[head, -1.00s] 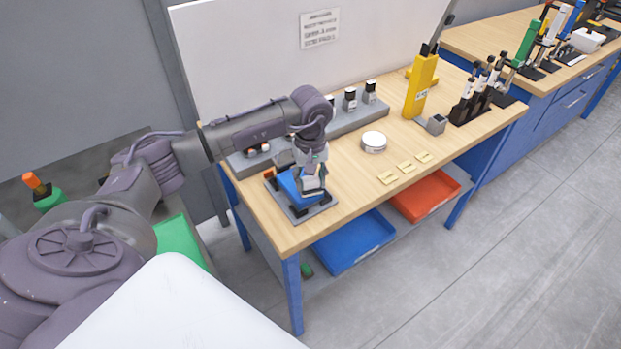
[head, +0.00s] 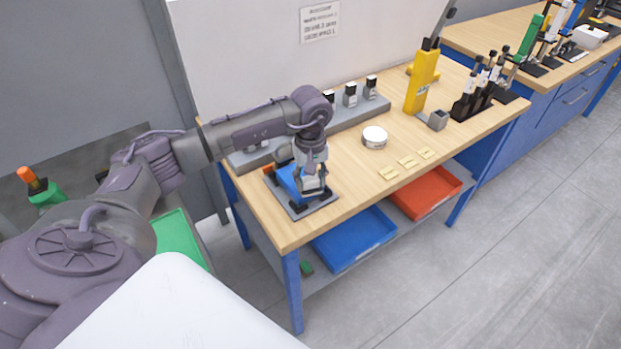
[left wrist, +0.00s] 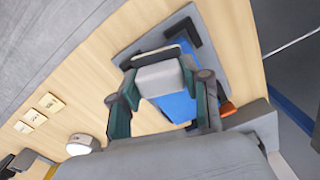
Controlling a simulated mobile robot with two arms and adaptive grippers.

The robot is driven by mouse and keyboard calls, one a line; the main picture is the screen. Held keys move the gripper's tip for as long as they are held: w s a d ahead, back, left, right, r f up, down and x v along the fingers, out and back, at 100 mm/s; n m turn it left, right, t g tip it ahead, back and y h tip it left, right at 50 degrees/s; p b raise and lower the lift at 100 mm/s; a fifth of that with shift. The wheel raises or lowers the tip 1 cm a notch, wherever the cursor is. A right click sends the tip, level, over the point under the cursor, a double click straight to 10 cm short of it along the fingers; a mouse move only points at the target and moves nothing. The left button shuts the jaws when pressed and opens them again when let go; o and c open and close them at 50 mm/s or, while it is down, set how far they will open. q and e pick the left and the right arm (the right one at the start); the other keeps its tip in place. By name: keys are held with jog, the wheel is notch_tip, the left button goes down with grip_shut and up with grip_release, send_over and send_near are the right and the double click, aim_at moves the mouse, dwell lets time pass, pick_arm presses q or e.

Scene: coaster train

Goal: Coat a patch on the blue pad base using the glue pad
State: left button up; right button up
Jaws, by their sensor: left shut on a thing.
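The blue pad base (head: 287,181) sits in a grey fixture plate (head: 299,213) with black corner pieces at the table's left front. It also shows in the left wrist view (left wrist: 178,108), partly hidden by what I hold. My left gripper (head: 314,188) is over the base's right part, pointing down. In the left wrist view my left gripper (left wrist: 163,100) is shut on a light grey block with a dark edge, which looks like the glue pad (left wrist: 161,78). Whether the pad touches the blue surface I cannot tell. My right gripper is not in view.
A round white-topped tin (head: 375,135) and several small yellow pieces (head: 407,162) lie to the right. A grey rack (head: 343,121) with small bottles runs behind. A yellow holder (head: 421,84) stands farther right. Blue (head: 352,240) and red (head: 425,194) trays are below.

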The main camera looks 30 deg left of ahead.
pick_arm(q)
jog(key=shift+a, duration=0.15)
jog(key=shift+w+a+b, duration=0.2)
jog(key=shift+a+b, duration=0.15)
jog(key=shift+a, duration=0.1)
jog(key=shift+w+a+b, duration=0.2)
jog(key=shift+a+b, duration=0.15)
jog(key=shift+a, duration=0.1)
jog(key=shift+w+a+r+b, duration=0.1)
jog(key=shift+w+a+b, duration=0.15)
jog(key=shift+a, duration=0.25)
jog(key=shift+w+a+b, duration=0.15)
jog(key=shift+a+b, duration=0.05)
jog(key=shift+a, duration=0.25)
jog(key=shift+w+a+b, duration=0.25)
jog(key=shift+a+b, duration=0.2)
jog(key=shift+a, duration=0.15)
jog(key=shift+w+a+b, duration=0.25)
jog(key=shift+a+b, duration=0.05)
jog(key=shift+a, duration=0.25)
jog(key=shift+w+a+b, duration=0.2)
jog(key=shift+a+b, duration=0.05)
jog(key=shift+a, duration=0.3)
